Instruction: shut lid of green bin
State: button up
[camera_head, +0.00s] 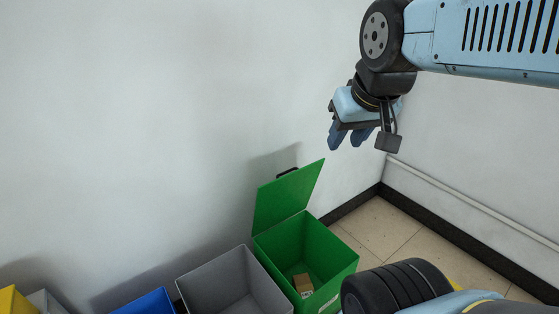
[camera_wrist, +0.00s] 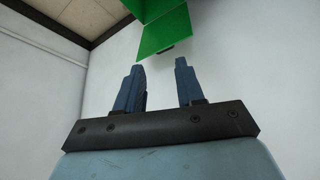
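The green bin (camera_head: 325,252) stands on the floor by the wall, with a small brown box (camera_head: 303,285) inside. Its green lid (camera_head: 287,197) is up, tilted back toward the wall, with a dark handle (camera_head: 287,172) at its top edge. My gripper (camera_head: 347,138) is above and to the right of the lid in the head view, apart from it. In the wrist view my gripper (camera_wrist: 158,75) has its two blue fingers spread with nothing between them. The lid (camera_wrist: 165,32) shows beyond the fingertips there, and part of the bin is cut off at the top edge.
A grey bin (camera_head: 232,285) stands open to the left of the green bin, then a blue bin (camera_head: 147,303) and a yellow one (camera_head: 14,302). Walls meet in a corner at the right, with a pipe (camera_head: 470,202) along one. Tiled floor (camera_head: 378,228) is bare there.

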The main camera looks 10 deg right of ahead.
jog(key=shift+w, duration=0.1)
jog(key=m+g, duration=0.5)
jog(key=m, duration=0.8)
send_over(288, 171)
notch_tip(288, 171, down, 23)
notch_tip(288, 171, down, 13)
jog(key=shift+f, duration=0.1)
grip_shut()
